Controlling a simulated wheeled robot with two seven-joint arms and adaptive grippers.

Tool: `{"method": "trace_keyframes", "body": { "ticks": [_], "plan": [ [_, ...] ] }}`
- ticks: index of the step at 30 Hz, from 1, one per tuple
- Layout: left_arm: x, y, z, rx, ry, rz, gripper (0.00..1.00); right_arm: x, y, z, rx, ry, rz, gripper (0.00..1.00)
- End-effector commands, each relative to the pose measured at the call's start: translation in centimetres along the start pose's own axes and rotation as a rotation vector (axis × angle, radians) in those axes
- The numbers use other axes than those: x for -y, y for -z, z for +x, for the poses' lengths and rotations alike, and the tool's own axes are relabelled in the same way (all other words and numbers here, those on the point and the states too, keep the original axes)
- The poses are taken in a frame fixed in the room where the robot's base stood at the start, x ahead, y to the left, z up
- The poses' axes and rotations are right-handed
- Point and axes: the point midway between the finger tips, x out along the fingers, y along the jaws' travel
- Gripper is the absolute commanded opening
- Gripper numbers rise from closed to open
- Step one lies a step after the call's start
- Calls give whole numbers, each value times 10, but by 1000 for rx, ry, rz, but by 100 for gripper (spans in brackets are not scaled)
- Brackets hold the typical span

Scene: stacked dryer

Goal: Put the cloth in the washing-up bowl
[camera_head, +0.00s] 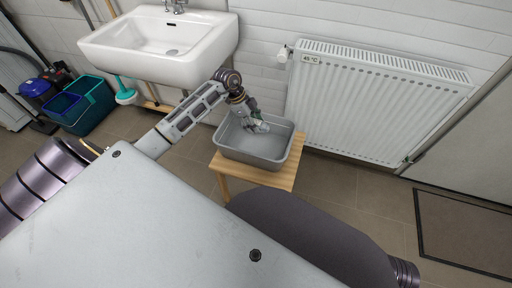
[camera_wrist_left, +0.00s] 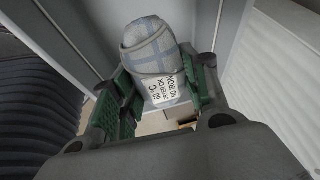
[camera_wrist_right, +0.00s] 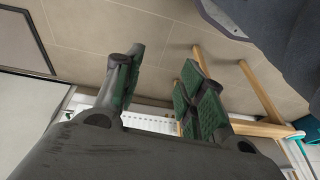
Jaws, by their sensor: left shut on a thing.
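The grey washing-up bowl (camera_head: 287,148) stands on a small wooden stool (camera_head: 230,169). My left gripper (camera_head: 257,121) is over the bowl's opening, at its far part. In the left wrist view, the left gripper (camera_wrist_left: 162,95) is shut on the cloth (camera_wrist_left: 150,42), a rolled, pale blue-grey checked piece with a white printed label. In the head view, the cloth (camera_head: 261,127) is small and partly hidden by the fingers; I cannot tell if it touches the bowl. My right gripper (camera_wrist_right: 157,88) is open and empty, with its green-padded fingers apart.
A white radiator (camera_head: 370,105) is on the wall right of the stool. A white sink (camera_head: 165,45) hangs behind my left arm. Teal and blue buckets (camera_head: 85,105) stand at the left. A dark mat (camera_head: 465,232) lies at the right. Tiled floor between stool and mat is free.

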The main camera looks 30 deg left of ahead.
Motion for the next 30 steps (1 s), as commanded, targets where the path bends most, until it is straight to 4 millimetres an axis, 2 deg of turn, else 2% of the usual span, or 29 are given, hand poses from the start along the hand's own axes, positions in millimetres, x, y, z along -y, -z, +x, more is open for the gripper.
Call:
{"method": "trace_keyframes", "body": {
  "ticks": [16,30],
  "plan": [
    [0,-1,2,-3,-2,25,16,0,0,0,0,0,1,40],
    [-4,-19,45,-3,-2,25,16,4,8,-20,-46,10,-2,40]
  ]
}}
